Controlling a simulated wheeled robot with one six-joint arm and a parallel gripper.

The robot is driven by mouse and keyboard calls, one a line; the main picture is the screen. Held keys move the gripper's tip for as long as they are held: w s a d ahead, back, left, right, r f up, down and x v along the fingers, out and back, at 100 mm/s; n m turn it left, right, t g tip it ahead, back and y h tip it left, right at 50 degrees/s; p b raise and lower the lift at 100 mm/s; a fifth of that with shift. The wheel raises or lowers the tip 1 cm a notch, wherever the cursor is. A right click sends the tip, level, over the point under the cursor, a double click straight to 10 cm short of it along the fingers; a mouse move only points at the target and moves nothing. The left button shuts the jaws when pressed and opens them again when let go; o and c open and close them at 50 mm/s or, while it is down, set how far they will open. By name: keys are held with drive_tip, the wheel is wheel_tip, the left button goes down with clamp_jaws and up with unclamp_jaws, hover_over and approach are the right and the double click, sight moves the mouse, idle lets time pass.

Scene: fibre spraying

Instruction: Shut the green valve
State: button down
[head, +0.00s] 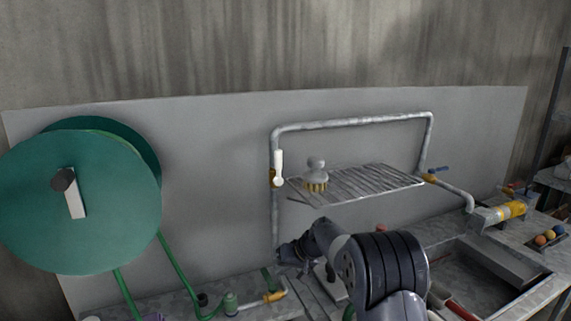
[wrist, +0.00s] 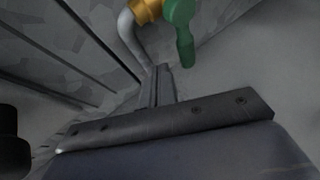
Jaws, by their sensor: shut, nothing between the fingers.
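The green valve handle (wrist: 184,32) shows at the top of the wrist view, with a brass body (wrist: 146,10) on a grey pipe beside it. The handle's lower end points down in that view. My gripper (wrist: 162,74) is shut and empty, with its fingertips below and left of the handle, apart from it in the picture. In the head view my gripper (head: 284,256) is at the lower middle, near the foot of the pipe frame. A small green piece (head: 268,280) shows just below it; I cannot tell whether this is the valve handle.
A large green hose reel (head: 85,200) stands at left, its green hose running down to the bench. A pipe frame (head: 350,122) holds a wire rack (head: 370,180) with a brush (head: 316,176) on it. A white-handled valve (head: 279,165) sits on the left pipe. A sink (head: 480,285) lies right.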

drive_tip(key=shift+s+d+r+m+t+h+p, duration=0.15)
drive_tip(key=shift+s+d+m+t+h+p, duration=0.1)
drive_tip(key=shift+m+p, duration=0.35)
drive_tip(key=shift+s+d+r+m+t+h+p, duration=0.15)
drive_tip(key=shift+d+m+t+p, duration=0.2)
drive_tip(key=shift+p, duration=0.3)
drive_tip(key=m+p, duration=0.1)
drive_tip(key=p, duration=0.2)
drive_tip(key=shift+s+d+f+m+t+h, duration=0.15)
drive_tip(key=shift+s+d+m+t+h, duration=0.15)
drive_tip(key=shift+m+h, duration=0.1)
drive_tip(key=shift+s+d+f+b, duration=0.1)
drive_tip(key=shift+d+b, duration=0.3)
drive_tip(key=shift+d, duration=0.15)
drive_tip(key=shift+s+d+f+b, duration=0.1)
drive_tip(key=shift+d+b, duration=0.25)
drive_tip(key=shift+d, duration=0.2)
